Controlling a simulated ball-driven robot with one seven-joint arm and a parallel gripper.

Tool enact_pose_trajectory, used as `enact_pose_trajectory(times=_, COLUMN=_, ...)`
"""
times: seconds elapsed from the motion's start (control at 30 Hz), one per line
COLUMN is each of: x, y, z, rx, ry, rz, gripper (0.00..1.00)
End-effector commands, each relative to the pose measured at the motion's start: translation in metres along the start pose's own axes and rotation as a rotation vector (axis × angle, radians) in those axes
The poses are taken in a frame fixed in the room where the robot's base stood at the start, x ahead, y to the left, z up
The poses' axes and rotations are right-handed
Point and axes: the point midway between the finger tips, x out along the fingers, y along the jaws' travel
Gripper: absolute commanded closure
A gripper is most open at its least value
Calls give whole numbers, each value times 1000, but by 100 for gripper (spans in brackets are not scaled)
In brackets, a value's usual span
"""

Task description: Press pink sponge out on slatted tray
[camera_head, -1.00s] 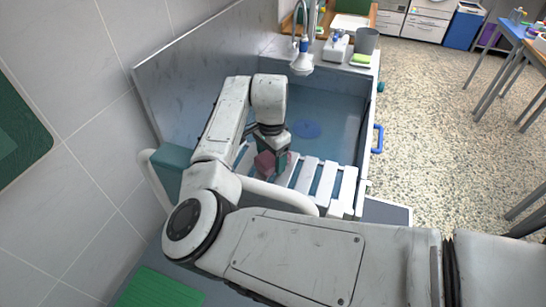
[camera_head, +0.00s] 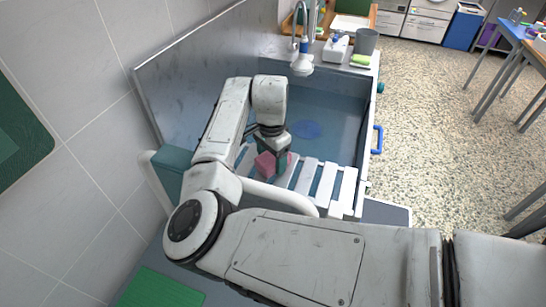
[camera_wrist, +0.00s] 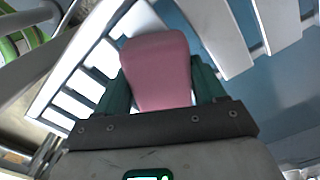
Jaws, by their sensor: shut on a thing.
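The pink sponge (camera_head: 265,164) is between the two green fingers of my gripper (camera_head: 272,160), which is shut on it. In the wrist view the sponge (camera_wrist: 158,70) fills the space between the fingers and looks blocky, narrowing slightly toward the gripper. The white slatted tray (camera_head: 325,184) spans the near end of the tub, and its slats also show in the wrist view (camera_wrist: 212,35). The sponge is over the tray's left part. I cannot tell whether it touches the slats. My arm hides part of the tray.
A blue handle (camera_head: 378,139) juts from the right wall.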

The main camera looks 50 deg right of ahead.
Motion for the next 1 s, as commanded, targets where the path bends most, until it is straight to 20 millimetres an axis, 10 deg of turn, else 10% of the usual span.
enact_pose_trajectory(times=1.0, x=-68, y=-1, z=0, rx=0, ry=2, rz=-2, gripper=59)
